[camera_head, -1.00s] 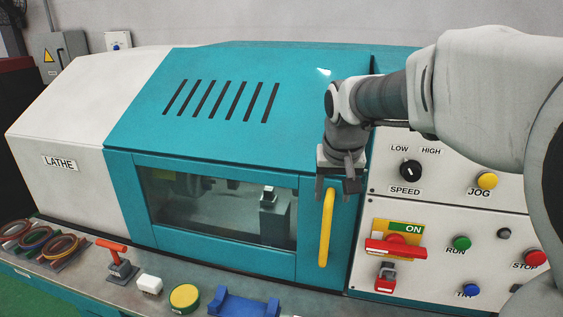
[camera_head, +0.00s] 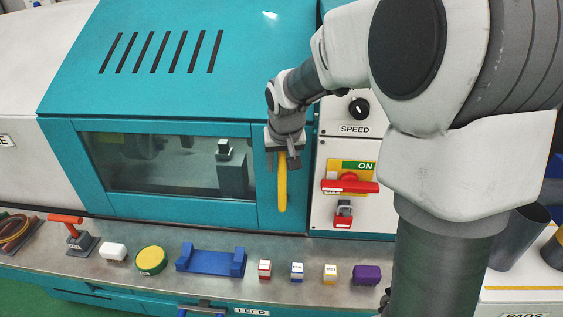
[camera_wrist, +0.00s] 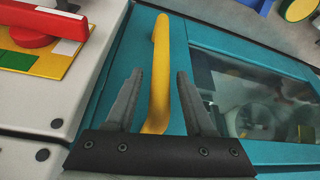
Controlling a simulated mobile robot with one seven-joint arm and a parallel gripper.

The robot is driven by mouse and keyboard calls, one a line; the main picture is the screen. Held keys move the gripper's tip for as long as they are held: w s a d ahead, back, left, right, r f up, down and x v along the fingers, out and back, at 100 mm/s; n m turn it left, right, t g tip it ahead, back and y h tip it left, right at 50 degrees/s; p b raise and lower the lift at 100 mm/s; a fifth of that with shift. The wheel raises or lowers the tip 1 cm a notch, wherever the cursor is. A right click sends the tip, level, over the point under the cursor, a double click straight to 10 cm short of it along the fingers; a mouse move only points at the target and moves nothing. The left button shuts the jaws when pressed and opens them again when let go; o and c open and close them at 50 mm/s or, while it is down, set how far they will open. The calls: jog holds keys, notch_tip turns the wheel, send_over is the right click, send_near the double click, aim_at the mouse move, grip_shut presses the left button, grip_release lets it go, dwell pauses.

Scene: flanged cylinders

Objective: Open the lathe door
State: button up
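The teal lathe door (camera_head: 98,205) has a dark window (camera_head: 160,165) and looks closed in the head view. Its yellow vertical handle (camera_head: 282,190) is on the door's right side. My gripper (camera_head: 283,160) is at the upper end of the handle. In the wrist view my gripper (camera_wrist: 155,100) has its two fingers apart, one on each side of the yellow handle (camera_wrist: 160,70). There are gaps between the fingers and the handle, so it is not gripped. The wrist view also shows the window (camera_wrist: 245,95) beside the handle.
Right of the door, the control panel carries a red switch (camera_head: 350,185) on a yellow plate and a speed knob (camera_head: 359,107). On the bench ledge in front lie a blue cradle (camera_head: 210,262), a yellow-topped disc (camera_head: 151,260) and several small blocks.

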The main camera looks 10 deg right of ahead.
grip_shut()
dwell(1.2)
